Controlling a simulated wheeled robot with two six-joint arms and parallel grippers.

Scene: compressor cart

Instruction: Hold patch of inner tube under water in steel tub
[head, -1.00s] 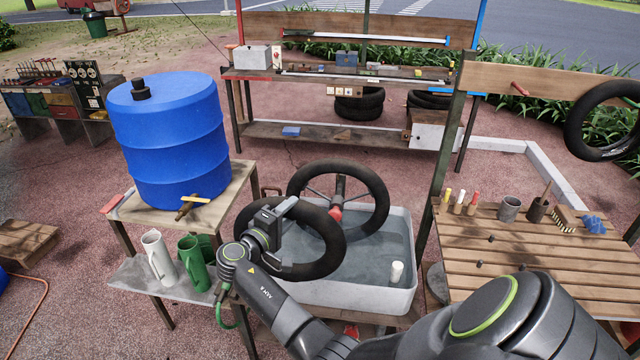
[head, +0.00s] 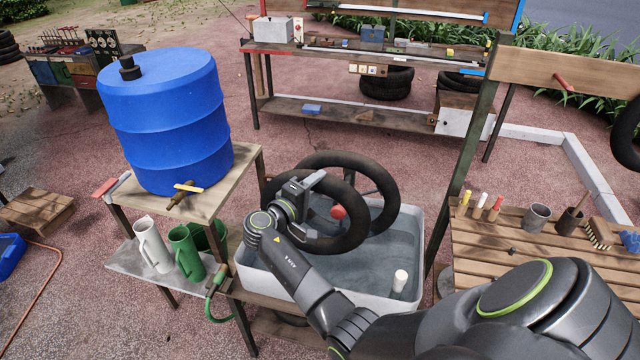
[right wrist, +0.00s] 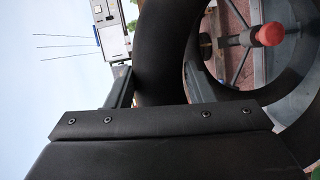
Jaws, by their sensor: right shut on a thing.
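My right gripper (head: 312,186) is shut on the upper left of the black inner tube (head: 345,238). The tube stands roughly upright over the steel tub (head: 420,268), in front of a dark spoked wheel with a red hub (head: 338,212). Its low edge is close to the water (head: 360,272); I cannot tell whether it dips in. In the right wrist view the tube (right wrist: 158,55) runs past the gripper, and the red hub (right wrist: 271,34) shows through the ring. No patch can be made out. My left gripper is out of view.
A blue barrel (head: 160,120) with a tap stands on a wooden stand left of the tub. White (head: 152,245) and green (head: 186,252) jugs sit on its lower shelf. A white cylinder (head: 400,281) is at the tub's right. A slatted bench (head: 490,250) with small tools stands further right.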

